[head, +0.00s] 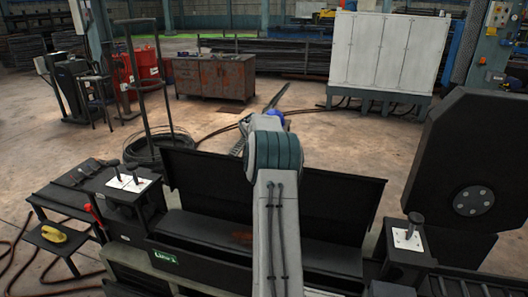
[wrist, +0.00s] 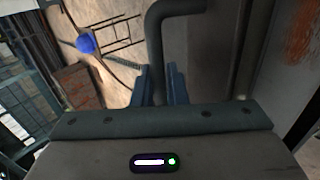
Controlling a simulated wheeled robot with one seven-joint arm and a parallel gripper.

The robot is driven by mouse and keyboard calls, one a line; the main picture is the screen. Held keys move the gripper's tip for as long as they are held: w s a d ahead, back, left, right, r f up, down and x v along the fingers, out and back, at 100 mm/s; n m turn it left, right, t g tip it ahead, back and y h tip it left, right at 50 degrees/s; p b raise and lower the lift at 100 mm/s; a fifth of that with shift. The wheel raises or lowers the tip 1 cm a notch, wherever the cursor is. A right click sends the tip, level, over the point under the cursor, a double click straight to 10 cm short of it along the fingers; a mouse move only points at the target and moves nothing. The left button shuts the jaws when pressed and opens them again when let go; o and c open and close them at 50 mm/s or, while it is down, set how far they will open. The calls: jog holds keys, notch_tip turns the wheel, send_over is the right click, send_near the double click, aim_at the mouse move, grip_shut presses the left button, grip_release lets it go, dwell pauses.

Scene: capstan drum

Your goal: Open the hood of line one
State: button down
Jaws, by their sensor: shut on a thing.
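The hood (head: 322,200) of the long black housing marked with a green line label (head: 165,257) stands raised, tilted up along the far side. In the wrist view, a grey bent handle bar (wrist: 156,40) runs down between the blue fingers of my gripper (wrist: 159,76), beside a dark panel (wrist: 212,50). My gripper is shut on this handle. In the head view my arm crosses in front of the hood and hides my gripper and the handle.
A large dark guard (head: 475,165) stands at the right. Lever boxes (head: 133,182) and (head: 408,240) flank the housing. A wire coil on a stand (head: 150,145) is behind on the left. A blue round thing (wrist: 86,43) lies beyond. Open floor extends behind the hood.

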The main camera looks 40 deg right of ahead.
jog(key=shift+d+f, duration=0.2)
jog(key=shift+d, duration=0.15)
jog(key=shift+s, duration=0.1)
jog(key=c, duration=1.6)
grip_release()
jog(key=shift+o, duration=0.3)
jog(key=shift+d, duration=0.1)
jog(key=shift+a+r, duration=0.15)
jog(key=shift+a, duration=0.05)
jog(key=shift+a+r, duration=0.25)
jog(key=shift+r, duration=0.1)
jog(key=b+v, duration=0.4)
jog(key=v, duration=0.8)
jog(key=shift+r, duration=0.35)
jog(key=shift+s, duration=0.1)
